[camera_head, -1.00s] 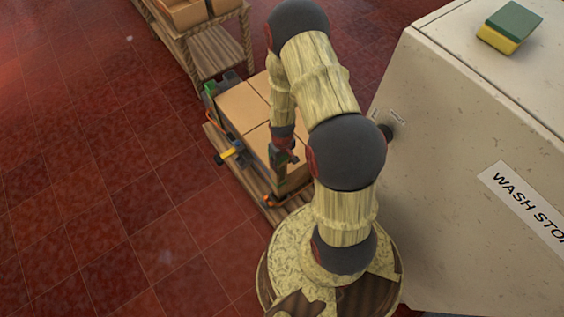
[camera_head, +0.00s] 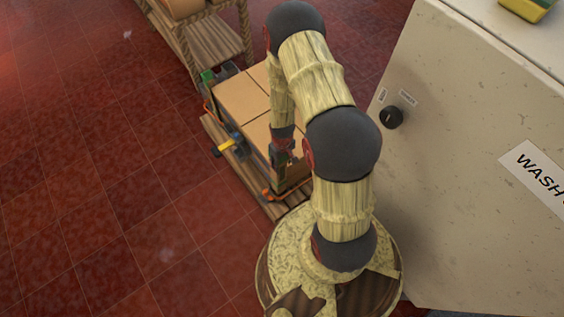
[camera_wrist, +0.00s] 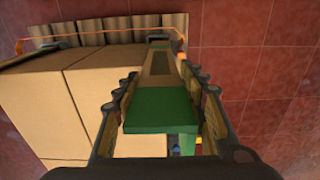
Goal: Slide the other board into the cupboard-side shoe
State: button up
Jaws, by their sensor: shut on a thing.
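My gripper (camera_wrist: 165,115) points down at the near right corner of a stack of cartons (camera_wrist: 100,85). Its fingers are shut on a long board (camera_wrist: 160,107) with a green end and a brown length, running away from me along the cartons' side. My gripper also shows in the head view (camera_head: 283,152), with the board mostly hidden there. A small dark bracket (camera_wrist: 158,38) is at the board's far end; I cannot tell whether it is the shoe or whether the board sits in it. Another green piece (camera_head: 207,76) stands at the stack's far left corner.
The cartons stand on a slatted wooden pallet (camera_head: 226,147). An orange strap (camera_head: 268,195) and a yellow piece (camera_head: 229,146) are at its side. A white cupboard (camera_head: 465,190) with a black knob (camera_head: 391,117) is on the right. A wooden rack (camera_head: 215,45) stands behind. Red floor is clear at left.

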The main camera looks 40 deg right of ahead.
aim_at(282, 159)
jog(key=shift+f+b, duration=2.35)
jog(key=shift+f, duration=1.35)
jog(key=shift+f+b, duration=0.4)
jog(key=shift+f, duration=0.2)
jog(key=o, duration=1.1)
jog(key=shift+o, duration=0.7)
jog(key=shift+r, duration=0.1)
notch_tip(282, 159, up, 12)
jog(key=shift+f, duration=0.1)
